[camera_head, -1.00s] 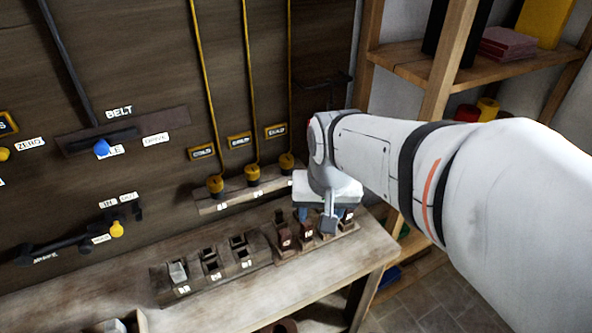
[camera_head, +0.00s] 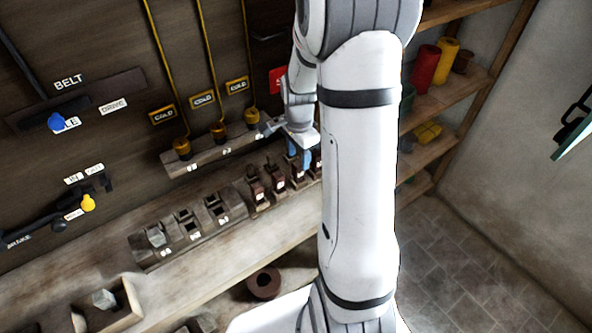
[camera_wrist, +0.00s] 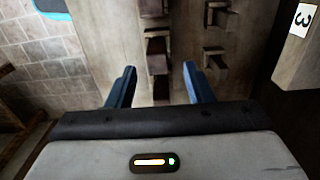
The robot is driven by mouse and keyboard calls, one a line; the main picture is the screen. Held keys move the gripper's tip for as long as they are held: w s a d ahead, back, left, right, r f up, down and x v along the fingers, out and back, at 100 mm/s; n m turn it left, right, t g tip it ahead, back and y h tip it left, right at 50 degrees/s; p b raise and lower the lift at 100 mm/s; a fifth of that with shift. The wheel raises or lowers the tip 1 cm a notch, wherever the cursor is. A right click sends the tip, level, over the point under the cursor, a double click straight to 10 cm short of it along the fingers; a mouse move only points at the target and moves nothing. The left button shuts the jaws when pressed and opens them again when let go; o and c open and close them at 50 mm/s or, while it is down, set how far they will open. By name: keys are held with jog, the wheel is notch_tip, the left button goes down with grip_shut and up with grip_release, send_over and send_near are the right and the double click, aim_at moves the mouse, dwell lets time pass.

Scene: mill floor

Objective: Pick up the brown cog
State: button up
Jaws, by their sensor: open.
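A brown round thing with a dark hole (camera_head: 264,283) lies low, below the bench's front edge, in the head view; it may be the brown cog, but I cannot make out teeth. My gripper (camera_head: 299,156) is far above and behind it, over the right end of the bench. In the wrist view my gripper (camera_wrist: 160,82) has its two blue fingers apart with nothing held between them. Dark reddish-brown blocks in a rack (camera_wrist: 157,52) show beyond and between the fingers. The brown round thing is not visible in the wrist view.
The wooden bench (camera_head: 190,275) carries a row of slotted holders (camera_head: 187,223). A box with a grey block (camera_head: 104,299) sits at lower left. Shelves (camera_head: 485,82) with red and yellow cylinders stand at right. Tiled floor (camera_head: 450,265) is clear at lower right.

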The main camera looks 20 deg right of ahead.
aim_at(298, 164)
jog(key=shift+s+a+f+p, duration=0.15)
jog(key=shift+f+p, duration=0.4)
jog(key=shift+f, duration=1.75)
jog(key=shift+c, duration=0.5)
grip_shut()
